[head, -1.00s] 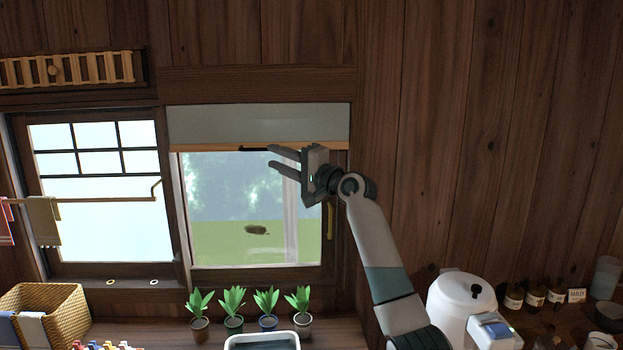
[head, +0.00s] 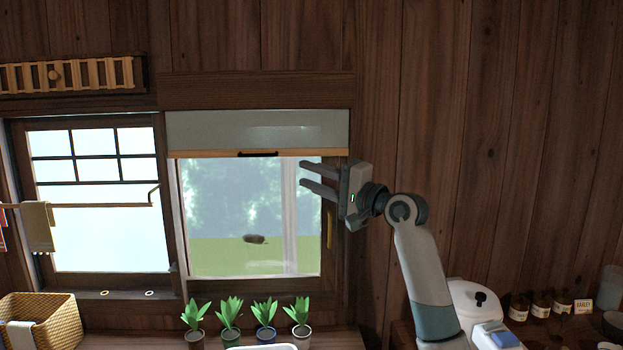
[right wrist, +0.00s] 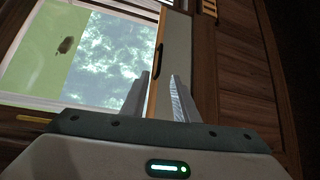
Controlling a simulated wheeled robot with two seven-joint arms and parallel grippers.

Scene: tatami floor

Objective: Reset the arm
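My right gripper (head: 318,177) is raised in front of the right edge of the right-hand window, its fingers pointing left. The fingers are apart with nothing between them, so it is open and empty. In the right wrist view my right gripper (right wrist: 158,98) also shows its two fingers spread, with the blind and its handle beyond them. The grey blind (head: 258,131) covers the top of that window. Its wooden bottom bar has a dark handle (head: 258,154), which is apart from the fingers. My left gripper is not in view.
Several potted plants (head: 264,315) stand on the counter below the window. A white appliance (head: 478,305) and brown bottles (head: 541,305) are at the lower right. A woven basket (head: 60,322) is at the lower left. The wooden wall on the right is bare.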

